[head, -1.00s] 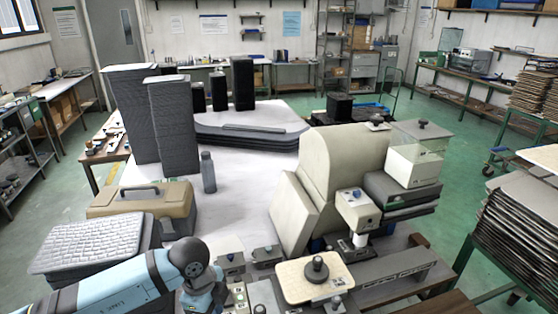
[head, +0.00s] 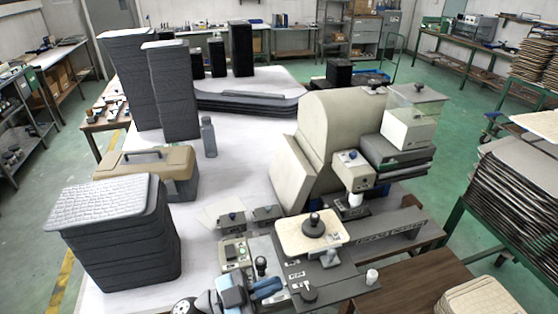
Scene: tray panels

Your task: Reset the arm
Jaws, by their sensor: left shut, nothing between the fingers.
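My left gripper (head: 266,289) shows at the bottom edge of the head view, low over the front of the machine. Its blue fingers are together, with nothing held between them. Only the end of my left arm shows; the rest is cut off by the frame. I cannot tell whether the gripper touches the machine's dark base. My right gripper is not in view.
A cream machine (head: 343,125) stands right of centre, with a cream plate (head: 313,234) in front. A stack of dark panels (head: 117,239) is at the left, beside a tan toolbox (head: 147,172). A bottle (head: 208,137) and tall stacks stand behind. The white tabletop between them is clear.

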